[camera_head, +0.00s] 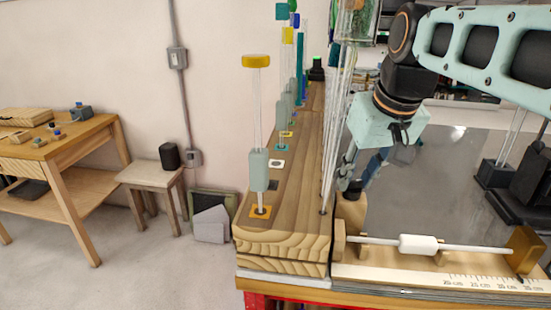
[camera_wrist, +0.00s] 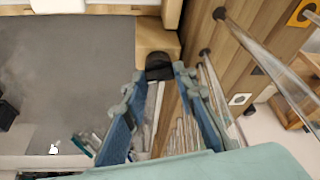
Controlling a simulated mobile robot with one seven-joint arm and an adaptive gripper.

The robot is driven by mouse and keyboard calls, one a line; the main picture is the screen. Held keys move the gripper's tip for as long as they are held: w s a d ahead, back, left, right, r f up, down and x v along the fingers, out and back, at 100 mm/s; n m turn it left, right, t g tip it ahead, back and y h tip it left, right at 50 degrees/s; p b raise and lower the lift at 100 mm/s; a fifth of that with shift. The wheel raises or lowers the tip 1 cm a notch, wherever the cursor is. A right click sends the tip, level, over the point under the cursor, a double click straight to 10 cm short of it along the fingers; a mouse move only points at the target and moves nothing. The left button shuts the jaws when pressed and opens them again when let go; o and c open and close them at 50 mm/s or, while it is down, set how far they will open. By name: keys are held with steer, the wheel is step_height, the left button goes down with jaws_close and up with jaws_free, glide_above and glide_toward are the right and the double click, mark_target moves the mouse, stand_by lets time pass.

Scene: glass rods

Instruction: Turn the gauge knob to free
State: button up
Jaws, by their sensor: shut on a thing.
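The gauge lies along the front edge of the bench, with a ruler scale (camera_head: 480,282) and wooden end pieces. A pale rod with a white sleeve (camera_head: 418,244) lies across it. The fingers hide part of the knob in the head view. I cannot read any setting on it.
Upright glass rods with coloured caps, such as a yellow one (camera_head: 256,61), stand in a wooden rack (camera_head: 300,185) close left of my gripper. A dark stand (camera_head: 497,172) is at the right. The grey bench top (camera_head: 440,180) between is mostly clear.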

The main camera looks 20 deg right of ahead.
steer(key=shift+m, duration=0.5)
steer(key=shift+r, duration=0.1)
steer(key=o, duration=1.2)
steer(key=shift+c, duration=0.2)
steer(key=shift+s+r, duration=0.1)
steer(key=shift+r, duration=0.3)
steer(key=s+a+r, duration=0.2)
steer(key=s, duration=0.4)
steer(key=s+a+r, duration=0.1)
steer(key=s+a, duration=0.1)
steer(key=s, duration=0.5)
steer(key=shift+r, duration=0.35)
steer(key=shift+a, duration=0.1)
steer(key=shift+c, duration=0.2)
